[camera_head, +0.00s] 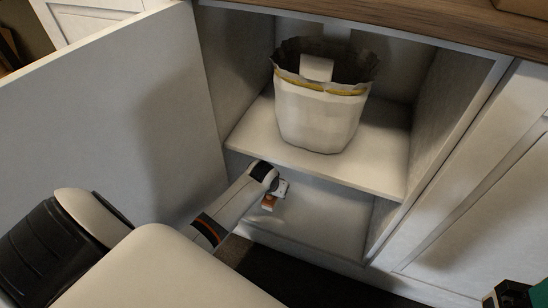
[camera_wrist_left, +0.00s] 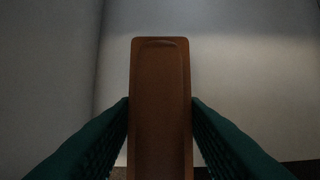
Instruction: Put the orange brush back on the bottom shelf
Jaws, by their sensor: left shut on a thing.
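The orange brush (camera_wrist_left: 160,90) is upright in the left wrist view, its flat body between the two green fingers of my left gripper (camera_wrist_left: 160,112), which is shut on it. In the head view my left arm reaches in from the left to the bottom shelf (camera_head: 325,222) of the open cabinet. A small part of the orange brush (camera_head: 269,202) shows there below the wrist, low in the compartment. I cannot tell whether it touches the shelf. My right gripper (camera_head: 520,292) is partly in view at the lower right corner, and its jaw opening is not clear.
A white bin (camera_head: 320,110) with a crumpled liner stands on the upper shelf (camera_head: 375,165), above my left wrist. An open cabinet door (camera_head: 120,110) is at the left, and the cabinet's side wall at the right. The bottom shelf right of my gripper is clear.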

